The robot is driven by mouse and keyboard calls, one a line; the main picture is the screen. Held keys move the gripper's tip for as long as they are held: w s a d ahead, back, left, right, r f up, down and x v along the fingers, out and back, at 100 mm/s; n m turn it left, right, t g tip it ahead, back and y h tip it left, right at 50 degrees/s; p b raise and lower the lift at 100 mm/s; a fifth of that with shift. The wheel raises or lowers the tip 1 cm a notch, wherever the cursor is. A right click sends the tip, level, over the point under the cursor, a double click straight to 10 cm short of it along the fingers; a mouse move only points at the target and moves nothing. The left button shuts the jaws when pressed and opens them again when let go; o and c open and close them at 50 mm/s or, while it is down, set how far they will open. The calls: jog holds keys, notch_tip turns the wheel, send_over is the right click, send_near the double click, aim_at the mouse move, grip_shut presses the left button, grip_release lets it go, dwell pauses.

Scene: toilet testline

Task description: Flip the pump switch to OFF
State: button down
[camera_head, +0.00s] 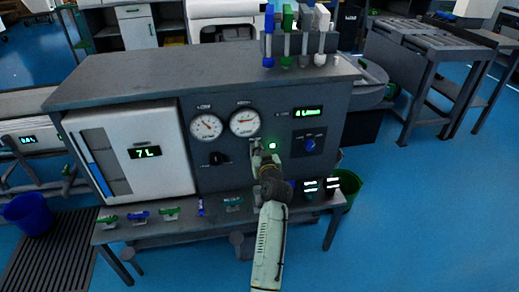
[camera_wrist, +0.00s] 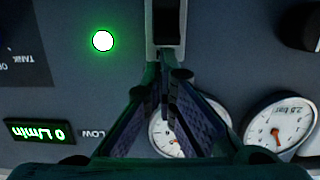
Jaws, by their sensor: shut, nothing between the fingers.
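The pump switch (camera_wrist: 166,24) appears to be the dark rocker in a pale frame at the top centre of the wrist view. In the head view it is mostly hidden behind my gripper (camera_head: 257,152). A round green lamp (camera_head: 272,146) beside it is lit; it also shows in the wrist view (camera_wrist: 103,41). My gripper (camera_wrist: 168,75) is shut and empty, its fingertips close to the switch's edge. I cannot tell whether they touch it. The switch's OFF marking is not visible.
Two dial gauges (camera_head: 243,122) sit left of my gripper, with a dark knob (camera_head: 219,158) below. A green flow display (camera_head: 307,112) and a blue knob (camera_head: 309,145) are to the right. A tank panel (camera_head: 147,153) reads 7 L. Several small valves line the front ledge.

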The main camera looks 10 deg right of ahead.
jog(key=shift+f, duration=0.1)
jog(key=b, duration=0.2)
jog(key=shift+s+f+t+b, duration=0.15)
jog(key=shift+t+b, duration=0.15)
jog(key=t+b, duration=0.1)
jog(key=b, duration=0.2)
jog(key=shift+s+f, duration=0.15)
jog(key=shift+f, duration=0.05)
